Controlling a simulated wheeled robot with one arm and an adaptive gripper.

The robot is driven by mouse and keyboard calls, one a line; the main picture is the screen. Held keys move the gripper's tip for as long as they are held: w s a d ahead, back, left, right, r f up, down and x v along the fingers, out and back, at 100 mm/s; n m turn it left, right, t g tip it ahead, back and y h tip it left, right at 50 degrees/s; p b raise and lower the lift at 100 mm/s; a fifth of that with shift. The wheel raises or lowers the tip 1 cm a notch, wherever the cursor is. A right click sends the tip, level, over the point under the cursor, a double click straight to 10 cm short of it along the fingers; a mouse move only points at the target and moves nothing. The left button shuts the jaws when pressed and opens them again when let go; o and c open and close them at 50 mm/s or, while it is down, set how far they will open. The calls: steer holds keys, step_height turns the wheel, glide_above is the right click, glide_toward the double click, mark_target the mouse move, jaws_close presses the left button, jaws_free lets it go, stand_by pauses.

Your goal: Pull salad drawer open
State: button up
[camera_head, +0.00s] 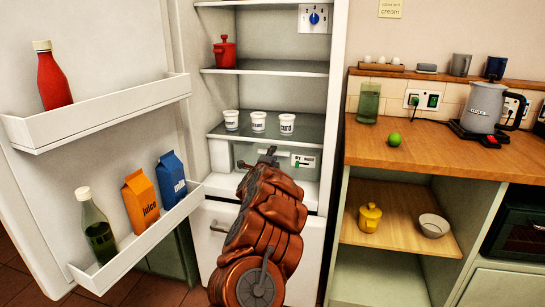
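The salad drawer (245,152) is the pale, see-through box under the lowest shelf of the open fridge. A white label (304,161) and a bit of green show at its right side. It looks pushed in, though my arm covers part of its front. My gripper (268,154) is small and dark at the end of my rust-brown arm, in front of the drawer's middle. I cannot tell whether it touches the drawer or whether its fingers are apart.
The fridge door (95,110) stands open at left, with bottles and cartons in its racks. Several white cups stand on the glass shelf (308,134) above the drawer. A white lower front (212,222) lies below. A wooden counter (440,150) stands close at right.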

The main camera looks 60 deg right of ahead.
jaws_close()
stand_by(0.7)
